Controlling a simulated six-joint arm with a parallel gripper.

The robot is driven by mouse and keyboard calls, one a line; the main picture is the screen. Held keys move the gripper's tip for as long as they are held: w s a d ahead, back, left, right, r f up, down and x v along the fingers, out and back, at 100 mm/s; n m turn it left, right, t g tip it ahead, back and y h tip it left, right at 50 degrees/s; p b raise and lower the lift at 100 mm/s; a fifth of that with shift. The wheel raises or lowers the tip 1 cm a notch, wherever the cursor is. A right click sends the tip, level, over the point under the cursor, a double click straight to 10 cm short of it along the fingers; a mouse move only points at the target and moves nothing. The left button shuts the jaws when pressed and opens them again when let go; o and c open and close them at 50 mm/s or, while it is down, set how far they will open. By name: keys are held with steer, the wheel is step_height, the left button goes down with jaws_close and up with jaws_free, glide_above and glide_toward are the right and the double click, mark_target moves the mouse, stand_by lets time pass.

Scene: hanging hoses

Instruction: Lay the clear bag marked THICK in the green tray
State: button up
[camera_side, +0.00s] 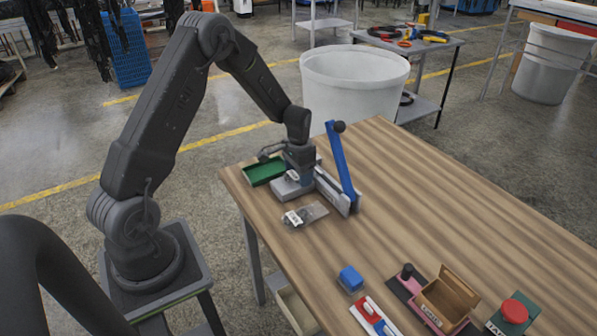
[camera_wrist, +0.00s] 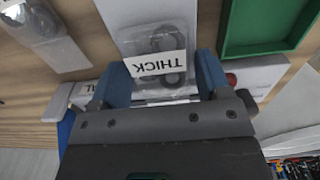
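The clear bag marked THICK (camera_wrist: 160,45) holds a dark ring-shaped part and has a white label. It lies on the pale base (camera_side: 285,190) of the press with the blue lever. My gripper (camera_wrist: 165,80) is above the label end of the bag, with its two blue fingers apart on either side. I cannot tell whether they touch the bag. The green tray (camera_side: 264,171) is just left of my gripper in the side view. In the wrist view it is at the upper right (camera_wrist: 265,25), and its visible floor is bare.
A second clear bag (camera_side: 305,215) with a white label lies on the table in front of the press. The blue lever (camera_side: 342,165) stands upright to the right of my gripper. A blue block (camera_side: 350,278) and a wooden box (camera_side: 445,300) are nearer the front.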

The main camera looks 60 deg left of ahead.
steer(key=shift+o, duration=1.1)
steer(key=shift+r, duration=0.15)
step_height(320, 180, up, 13)
steer(key=s+d+r+t, duration=0.4)
steer(key=s+d+r, duration=1)
steer(key=d, duration=0.1)
steer(key=shift+s+d+y, duration=0.15)
steer(key=shift+d+y, duration=0.15)
steer(key=shift+t, duration=0.8)
steer(key=s+d, duration=0.1)
steer(key=s, duration=0.1)
steer(key=s+d, duration=0.1)
steer(key=s, duration=0.2)
steer(key=s+d, duration=0.1)
steer(key=s, duration=0.1)
steer(key=shift+s+d+f, duration=0.2)
steer(key=shift+d, duration=0.1)
steer(key=shift+o, duration=0.5)
steer(key=shift+s+d+f, duration=0.1)
steer(key=shift+s, duration=0.15)
